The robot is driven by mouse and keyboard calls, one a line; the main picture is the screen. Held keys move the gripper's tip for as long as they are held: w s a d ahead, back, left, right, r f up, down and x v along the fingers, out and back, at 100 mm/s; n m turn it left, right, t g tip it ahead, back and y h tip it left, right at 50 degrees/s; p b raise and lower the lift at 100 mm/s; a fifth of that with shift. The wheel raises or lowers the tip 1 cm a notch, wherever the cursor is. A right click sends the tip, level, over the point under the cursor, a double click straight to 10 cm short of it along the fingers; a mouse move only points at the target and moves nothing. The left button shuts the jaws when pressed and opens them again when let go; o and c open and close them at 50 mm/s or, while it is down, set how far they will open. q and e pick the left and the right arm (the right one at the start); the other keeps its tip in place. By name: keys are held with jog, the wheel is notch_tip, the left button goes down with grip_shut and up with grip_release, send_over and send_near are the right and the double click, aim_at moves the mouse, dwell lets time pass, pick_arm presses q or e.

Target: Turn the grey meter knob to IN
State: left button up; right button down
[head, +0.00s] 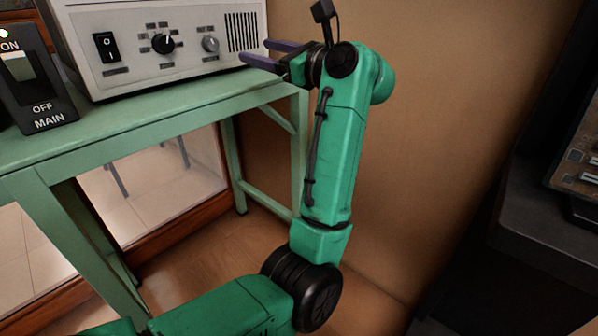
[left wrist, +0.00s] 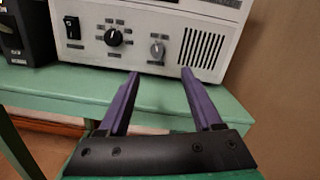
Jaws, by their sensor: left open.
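The grey meter knob (head: 210,44) is on the front panel of a pale grey instrument box (head: 85,72), right of a larger black knob (head: 163,44). The grey knob also shows in the left wrist view (left wrist: 157,50), beyond the fingertips and roughly between them. The labels by it are too small to read. My left gripper (head: 256,51) is open and empty, its purple fingers pointing at the panel from the right in the head view. In the left wrist view the fingers (left wrist: 160,73) are apart from the knob. My right gripper is not in view.
The box stands on a green table (head: 150,118). A black rocker switch (head: 106,47) is at the panel's left and a vent grille (head: 242,32) at its right. A black ON/OFF MAIN switch unit (head: 35,85) stands left of the box. A brown wall is to the right.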

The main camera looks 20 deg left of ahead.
pick_arm(q)
jog(key=h, duration=0.1)
jog(key=n, duration=0.1)
send_near(214, 45)
jog(key=b+x, duration=0.1)
jog(key=x, duration=0.2)
jog(key=shift+s+f, duration=0.1)
jog(key=shift+s, duration=0.05)
jog(key=x, duration=0.5)
jog(key=shift+a, duration=0.15)
jog(key=shift+w+a, duration=0.1)
jog(key=shift+w, duration=0.1)
grip_shut()
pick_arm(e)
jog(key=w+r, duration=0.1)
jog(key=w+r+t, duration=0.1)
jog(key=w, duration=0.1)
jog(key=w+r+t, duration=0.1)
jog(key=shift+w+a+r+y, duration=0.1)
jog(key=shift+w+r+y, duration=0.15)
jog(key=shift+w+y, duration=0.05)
